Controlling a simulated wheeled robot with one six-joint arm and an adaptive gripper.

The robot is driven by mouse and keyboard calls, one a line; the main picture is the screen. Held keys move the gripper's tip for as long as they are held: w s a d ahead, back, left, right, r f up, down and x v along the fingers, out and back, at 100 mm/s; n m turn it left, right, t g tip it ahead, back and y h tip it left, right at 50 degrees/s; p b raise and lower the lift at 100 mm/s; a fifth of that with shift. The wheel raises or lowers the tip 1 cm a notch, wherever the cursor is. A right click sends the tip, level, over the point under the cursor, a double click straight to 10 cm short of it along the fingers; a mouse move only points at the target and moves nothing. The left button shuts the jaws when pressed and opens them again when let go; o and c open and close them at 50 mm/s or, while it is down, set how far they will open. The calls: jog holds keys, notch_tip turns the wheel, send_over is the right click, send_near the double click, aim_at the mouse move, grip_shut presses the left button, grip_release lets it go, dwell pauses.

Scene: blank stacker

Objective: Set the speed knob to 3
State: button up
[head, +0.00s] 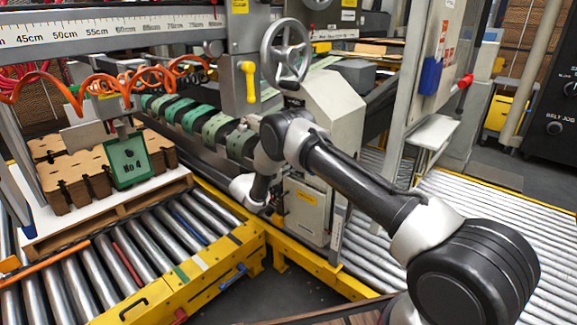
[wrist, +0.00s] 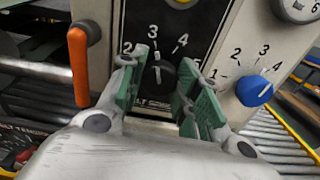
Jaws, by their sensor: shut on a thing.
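In the wrist view a black knob (wrist: 161,76) sits on a dark panel with 2, 3 and 4 printed above it. Its pale pointer mark points up, close to the 3. My gripper (wrist: 158,88) has its green-padded fingers on both sides of this knob, shut on it. The label below is partly hidden, so I cannot read it fully. A blue knob (wrist: 254,90) with its own 1 to 4 scale is to the right, its mark toward the 4. In the head view my gripper's body reaches the machine, and the knobs are out of sight.
An orange handle (wrist: 79,62) stands left of the panel, near the left finger. Another dial (wrist: 298,8) is at the top right. In the head view are a grey handwheel (head: 287,50), a yellow roller frame (head: 185,290) and a loaded pallet (head: 105,215).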

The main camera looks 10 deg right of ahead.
jog(key=shift+n, duration=0.3)
jog(key=o, duration=1)
jog(key=shift+o, duration=0.2)
jog(key=shift+a, duration=0.1)
jog(key=v, duration=1.2)
